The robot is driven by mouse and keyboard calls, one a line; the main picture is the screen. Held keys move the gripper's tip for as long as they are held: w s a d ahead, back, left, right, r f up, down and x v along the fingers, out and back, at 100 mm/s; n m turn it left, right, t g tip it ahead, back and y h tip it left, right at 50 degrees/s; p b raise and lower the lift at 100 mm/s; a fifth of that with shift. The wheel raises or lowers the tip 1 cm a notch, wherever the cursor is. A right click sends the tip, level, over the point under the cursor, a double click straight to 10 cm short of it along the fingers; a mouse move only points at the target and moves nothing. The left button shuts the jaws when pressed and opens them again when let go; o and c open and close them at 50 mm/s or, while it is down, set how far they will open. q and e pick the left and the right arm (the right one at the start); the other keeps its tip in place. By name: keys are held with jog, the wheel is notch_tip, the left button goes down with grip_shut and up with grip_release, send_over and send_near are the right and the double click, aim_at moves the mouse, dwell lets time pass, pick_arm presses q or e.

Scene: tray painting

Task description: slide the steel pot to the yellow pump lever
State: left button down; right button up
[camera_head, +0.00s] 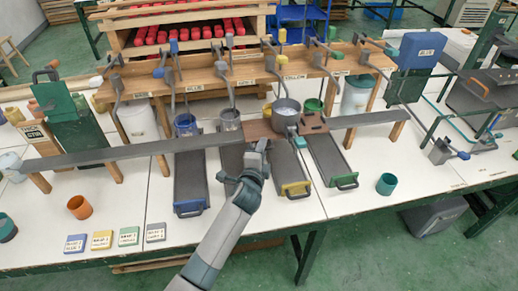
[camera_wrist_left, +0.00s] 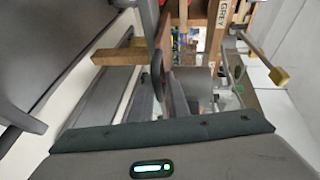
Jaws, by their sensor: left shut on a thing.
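The steel pot (camera_head: 286,108) stands upright on the long grey rail, between two brown wooden blocks. It sits just below the spout of the pump with the yellow lever (camera_head: 282,36). A grey round surface in the left wrist view (camera_wrist_left: 192,82) looks like the pot's side. My left gripper (camera_head: 260,147) is at the rail, to the left of and nearer than the pot. It is shut at the left brown block (camera_head: 261,130); its fingertips are partly hidden. A yellow knob shows in the wrist view (camera_wrist_left: 280,76). My right gripper is not in view.
The grey rail (camera_head: 110,153) crosses the white table. Blue (camera_head: 186,123) and green (camera_head: 313,105) containers stand behind it. Grey trays with blue (camera_head: 190,190), yellow and green ends lie below. An orange cup (camera_head: 80,207) and a green cup (camera_head: 386,184) stand in front.

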pick_arm(q)
jog(key=shift+s+f, duration=0.2)
jog(key=shift+f, duration=0.4)
jog(key=c, duration=1.8)
grip_release()
jog(key=shift+c, duration=0.2)
jog(key=shift+r, duration=0.15)
jog(key=shift+w+r, duration=0.15)
jog(key=shift+r, duration=0.05)
jog(key=shift+a, duration=0.1)
jog(key=b+v, duration=0.2)
jog(key=v, duration=1.5)
jog(key=shift+s+b, duration=0.25)
jog(key=shift+b, duration=0.05)
